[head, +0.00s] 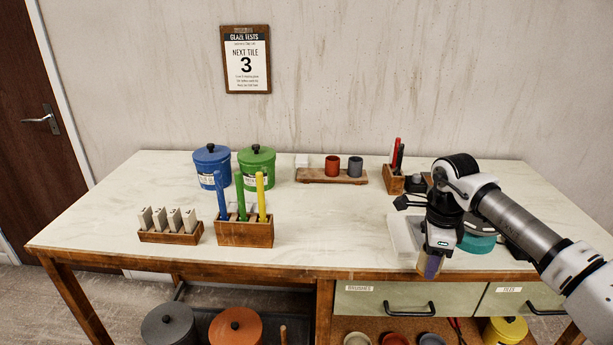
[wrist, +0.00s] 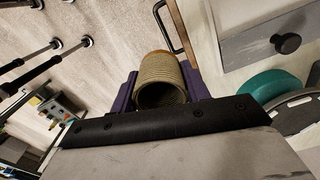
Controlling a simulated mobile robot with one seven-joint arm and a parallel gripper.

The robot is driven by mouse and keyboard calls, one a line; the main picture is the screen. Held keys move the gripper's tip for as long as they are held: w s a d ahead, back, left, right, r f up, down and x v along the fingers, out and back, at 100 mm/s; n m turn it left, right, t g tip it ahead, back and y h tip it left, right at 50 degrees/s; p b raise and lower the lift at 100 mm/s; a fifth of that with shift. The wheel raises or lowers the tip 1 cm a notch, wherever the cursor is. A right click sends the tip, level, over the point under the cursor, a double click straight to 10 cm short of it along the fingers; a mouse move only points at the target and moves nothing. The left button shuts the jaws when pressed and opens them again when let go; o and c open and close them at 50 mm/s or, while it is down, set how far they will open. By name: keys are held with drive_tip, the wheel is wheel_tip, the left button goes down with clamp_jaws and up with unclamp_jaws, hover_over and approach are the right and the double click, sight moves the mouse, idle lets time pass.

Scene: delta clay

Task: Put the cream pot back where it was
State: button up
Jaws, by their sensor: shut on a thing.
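My gripper (head: 430,266) points down at the table's front edge, above the left drawer front. It is shut on the cream pot (head: 430,262), of which only a small part shows between the fingers in the head view. In the wrist view the pot (wrist: 160,78) is a ribbed, cream-olive cylinder with its open mouth facing the camera, with purple fingers on both sides. A wooden stand (head: 310,176) at the back of the table holds a red pot (head: 332,166) and a grey pot (head: 355,167).
Blue (head: 211,166) and green (head: 257,167) canisters stand at the back left. A wooden block with coloured sticks (head: 245,233) and a tile rack (head: 170,236) stand in front. A pen holder (head: 393,182) and teal round item (head: 477,243) are by my arm. The table's middle is clear.

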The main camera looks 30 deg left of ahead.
drive_tip(key=s+f+n, duration=0.1)
drive_tip(key=f+n, duration=0.1)
drive_tip(key=f, duration=0.3)
drive_tip(key=s+f+n, duration=0.1)
drive_tip(key=f+n, duration=0.2)
drive_tip(key=f, duration=0.2)
drive_tip(key=s+f+n, duration=0.2)
drive_tip(key=f+n, duration=0.1)
drive_tip(key=f, duration=0.2)
drive_tip(key=shift+f, duration=0.35)
drive_tip(key=shift+c, duration=1.2)
drive_tip(key=s+f+n, duration=0.2)
drive_tip(key=f+n, duration=0.2)
drive_tip(key=f, duration=0.3)
drive_tip(key=s+f+n, duration=0.2)
drive_tip(key=f+n, duration=0.2)
drive_tip(key=f, duration=0.4)
drive_tip(key=shift+s+f, duration=0.15)
drive_tip(key=shift+s, duration=0.1)
